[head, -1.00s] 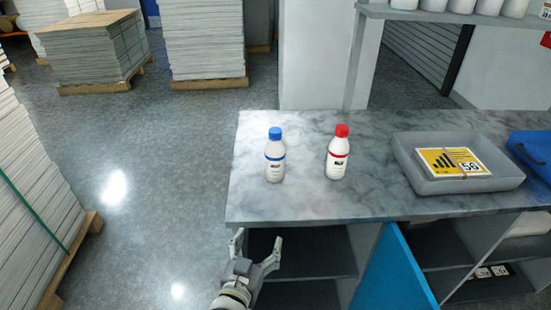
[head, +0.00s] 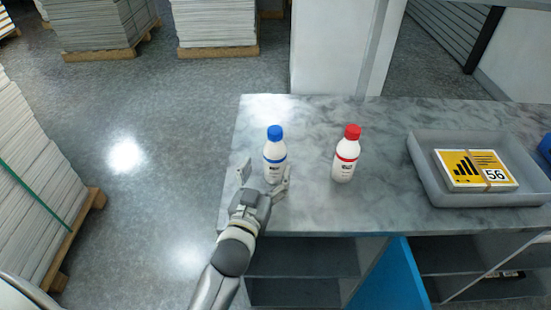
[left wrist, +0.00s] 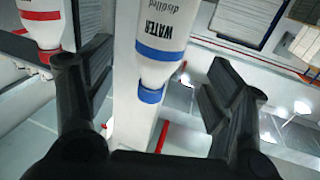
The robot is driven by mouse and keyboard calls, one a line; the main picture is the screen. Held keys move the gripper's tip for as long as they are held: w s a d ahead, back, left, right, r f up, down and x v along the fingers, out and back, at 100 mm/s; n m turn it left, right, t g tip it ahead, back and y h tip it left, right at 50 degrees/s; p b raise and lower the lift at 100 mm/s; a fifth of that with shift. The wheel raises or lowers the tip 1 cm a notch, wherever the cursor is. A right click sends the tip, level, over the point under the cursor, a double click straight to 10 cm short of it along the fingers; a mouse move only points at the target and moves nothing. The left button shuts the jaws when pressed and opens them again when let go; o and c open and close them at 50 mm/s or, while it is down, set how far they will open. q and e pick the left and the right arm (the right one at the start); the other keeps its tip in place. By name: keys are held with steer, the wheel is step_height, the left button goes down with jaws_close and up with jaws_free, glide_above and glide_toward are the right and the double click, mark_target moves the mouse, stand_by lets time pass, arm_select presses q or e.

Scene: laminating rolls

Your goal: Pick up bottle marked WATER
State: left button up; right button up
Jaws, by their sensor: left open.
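The bottle with the blue cap (head: 275,150) stands upright on the marble counter (head: 310,205). In the left wrist view the blue-capped bottle (left wrist: 163,42) shows the words WATER distilled and appears upside down. A second white bottle with a red cap (head: 346,155) stands to its right; it also shows in the left wrist view (left wrist: 42,30), its label cut off. My left gripper (head: 264,176) is open at the near side of the blue-capped bottle, its right finger overlapping the bottle's lower part in the picture. In the left wrist view the bottle lies between the open fingers (left wrist: 155,95). My right gripper is not in view.
A grey tray (head: 428,180) holding a banded stack of yellow cards (head: 475,168) sits to the right on the counter. A blue panel (head: 388,280) is below the front edge. Paper stacks on pallets (head: 100,25) stand behind on the floor.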

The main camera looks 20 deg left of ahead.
mark_target(272, 161)
arm_select(q)
steer(key=shift+w+r, duration=0.1)
steer(key=shift+w, duration=0.75)
steer(key=shift+w+f, duration=0.2)
steer(key=shift+w, duration=0.45)
steer(key=w+p, duration=0.1)
steer(key=w, duration=0.3)
steer(key=shift+w, duration=0.35)
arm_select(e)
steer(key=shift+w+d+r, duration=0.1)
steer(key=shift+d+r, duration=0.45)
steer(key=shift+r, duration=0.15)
arm_select(q)
steer(key=shift+s, duration=0.1)
steer(key=shift+c, duration=0.2)
